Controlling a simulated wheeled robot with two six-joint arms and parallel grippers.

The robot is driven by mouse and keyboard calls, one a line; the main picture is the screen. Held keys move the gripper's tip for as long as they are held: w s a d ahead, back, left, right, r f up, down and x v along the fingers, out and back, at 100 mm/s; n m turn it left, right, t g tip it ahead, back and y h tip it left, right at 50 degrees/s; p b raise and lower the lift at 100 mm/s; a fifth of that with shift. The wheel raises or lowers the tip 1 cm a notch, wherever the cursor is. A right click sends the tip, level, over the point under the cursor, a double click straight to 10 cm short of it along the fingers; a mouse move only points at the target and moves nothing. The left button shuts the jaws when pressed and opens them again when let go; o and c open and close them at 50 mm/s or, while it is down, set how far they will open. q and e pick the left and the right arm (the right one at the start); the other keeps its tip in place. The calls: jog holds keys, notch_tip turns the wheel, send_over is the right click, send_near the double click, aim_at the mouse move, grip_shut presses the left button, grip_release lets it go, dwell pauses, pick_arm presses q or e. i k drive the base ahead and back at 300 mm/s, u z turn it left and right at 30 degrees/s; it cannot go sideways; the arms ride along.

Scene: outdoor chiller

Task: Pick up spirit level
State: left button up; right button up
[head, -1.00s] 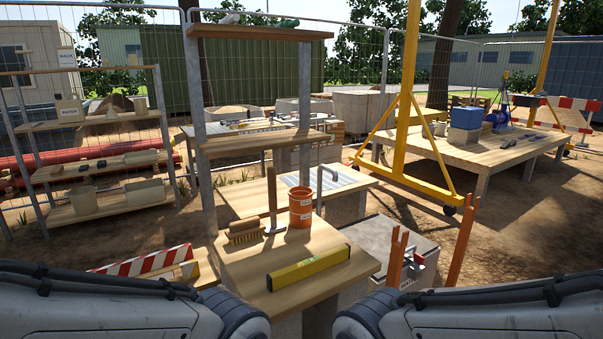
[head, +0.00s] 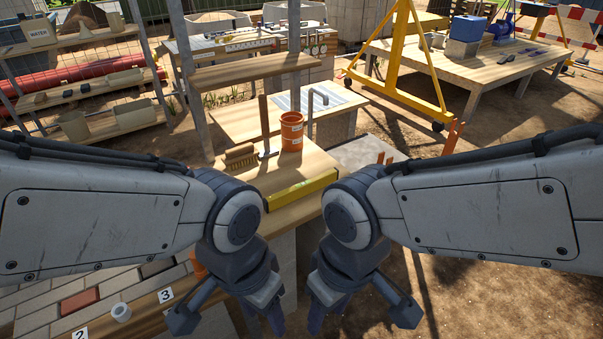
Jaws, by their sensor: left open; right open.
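The yellow spirit level (head: 302,189) lies flat on the wooden bench top, close to its front edge. My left gripper (head: 262,318) points down in front of the bench, nearer to me than the level and lower in the picture. My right gripper (head: 328,316) hangs beside it to the right, also in front of the bench. Both grippers are open and empty, and neither touches the level.
An orange bucket (head: 292,132), a brush (head: 241,157) and an upright-handled tool stand behind the level. Brick paving (head: 70,300) with number tags lies at lower left. Bare ground is open at lower right.

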aim_at(273, 202)
jog(key=z, duration=1.4)
jog(key=i, duration=2.6)
jog(key=u, duration=3.6)
